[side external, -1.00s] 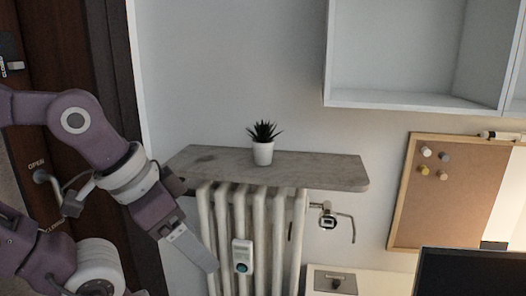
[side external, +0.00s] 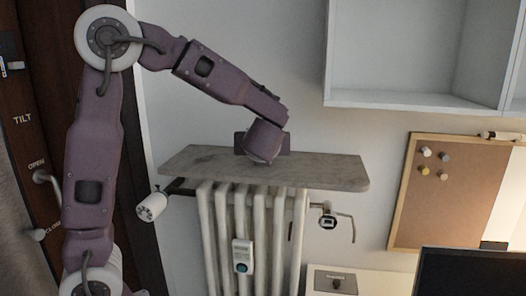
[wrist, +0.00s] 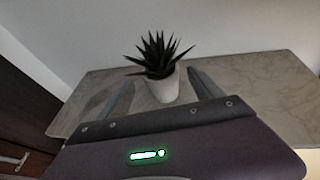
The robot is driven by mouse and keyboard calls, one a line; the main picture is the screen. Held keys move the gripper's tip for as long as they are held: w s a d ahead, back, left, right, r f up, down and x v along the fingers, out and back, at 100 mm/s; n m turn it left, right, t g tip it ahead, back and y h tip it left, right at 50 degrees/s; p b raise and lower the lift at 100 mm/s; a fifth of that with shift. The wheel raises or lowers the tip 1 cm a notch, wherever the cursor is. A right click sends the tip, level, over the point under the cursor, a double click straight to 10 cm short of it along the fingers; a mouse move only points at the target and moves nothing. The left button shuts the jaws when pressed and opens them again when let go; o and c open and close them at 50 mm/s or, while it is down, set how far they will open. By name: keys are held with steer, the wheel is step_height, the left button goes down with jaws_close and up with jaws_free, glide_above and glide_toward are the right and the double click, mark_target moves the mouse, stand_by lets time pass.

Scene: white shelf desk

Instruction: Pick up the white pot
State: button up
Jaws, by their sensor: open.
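The white pot (wrist: 164,89) with a dark spiky plant (wrist: 157,54) stands upright on the grey shelf board in the wrist view. My gripper (wrist: 161,80) is open, with one finger on the left of the pot and one on the right. The pot shows between the two fingers; I cannot tell whether either finger touches it. In the side view my wrist (side external: 264,142) is over the shelf and hides the pot, the plant and my fingers.
The shelf board (side external: 335,172) is otherwise bare and sits over a white radiator (side external: 257,225). A white wall cabinet (side external: 420,100) hangs at the upper right. A corkboard (side external: 450,195) and a dark screen (side external: 470,275) are at the right.

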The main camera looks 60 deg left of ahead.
steer(key=x, duration=0.3)
steer(key=f+x, duration=0.1)
steer(key=x, duration=0.3)
steer(key=shift+w+f, duration=0.1)
steer(key=c, duration=1.6)
